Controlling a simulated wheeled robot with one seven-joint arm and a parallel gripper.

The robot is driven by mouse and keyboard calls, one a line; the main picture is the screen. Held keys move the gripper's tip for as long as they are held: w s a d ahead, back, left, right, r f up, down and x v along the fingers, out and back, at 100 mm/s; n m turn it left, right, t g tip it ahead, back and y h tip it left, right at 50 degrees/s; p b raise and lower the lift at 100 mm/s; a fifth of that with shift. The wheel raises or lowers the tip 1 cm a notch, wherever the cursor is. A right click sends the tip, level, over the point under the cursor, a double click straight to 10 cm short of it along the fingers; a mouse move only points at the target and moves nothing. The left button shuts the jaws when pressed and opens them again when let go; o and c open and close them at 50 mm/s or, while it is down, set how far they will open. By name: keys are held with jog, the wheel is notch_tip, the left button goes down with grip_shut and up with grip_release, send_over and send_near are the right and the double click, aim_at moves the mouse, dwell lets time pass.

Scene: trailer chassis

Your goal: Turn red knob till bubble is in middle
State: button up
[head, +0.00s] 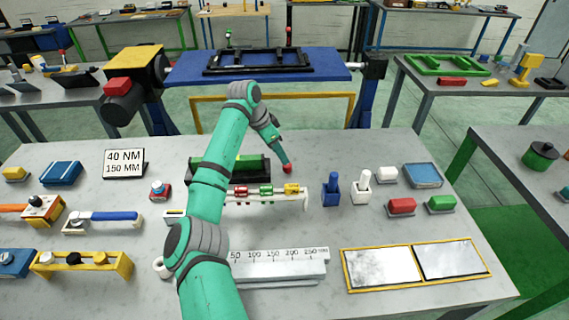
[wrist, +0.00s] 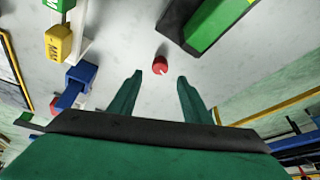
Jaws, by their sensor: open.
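A small round red knob (head: 287,168) stands by the right end of a black-framed bar with a green top (head: 255,163), partly hidden by my arm. In the wrist view the red knob (wrist: 168,63) shows between and just beyond my fingertips, and the green bar (wrist: 213,22) lies to its upper right. No bubble can be made out in either view. My gripper (wrist: 160,77) is open, with nothing between its fingers. In the head view my gripper (head: 278,143) points down just above the knob; the exact gap cannot be told.
A rail with red, green and yellow blocks (head: 265,191) lies in front of the knob. A blue block (head: 331,190) and a white block (head: 361,188) stand to the right. A ruler block (head: 275,266) and a framed plate (head: 415,262) lie nearer. Bare tabletop is right of the knob.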

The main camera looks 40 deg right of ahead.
aim_at(288, 165)
jog(key=x, duration=0.7)
jog(key=shift+f, duration=0.1)
jog(key=c, duration=1)
jog(key=shift+n, duration=0.4)
jog(key=n+t, duration=0.1)
jog(key=n, duration=0.1)
jog(key=n+t, duration=0.1)
jog(key=n, duration=0.2)
jog(key=shift+s+d, duration=0.15)
jog(key=shift+s, duration=0.05)
jog(key=n+t, duration=0.1)
jog(key=n, duration=0.2)
jog(key=n+t+y, duration=0.1)
jog(key=n, duration=0.2)
jog(key=shift+s+y, duration=0.1)
jog(key=shift+y, duration=0.2)
jog(key=shift+d, duration=0.1)
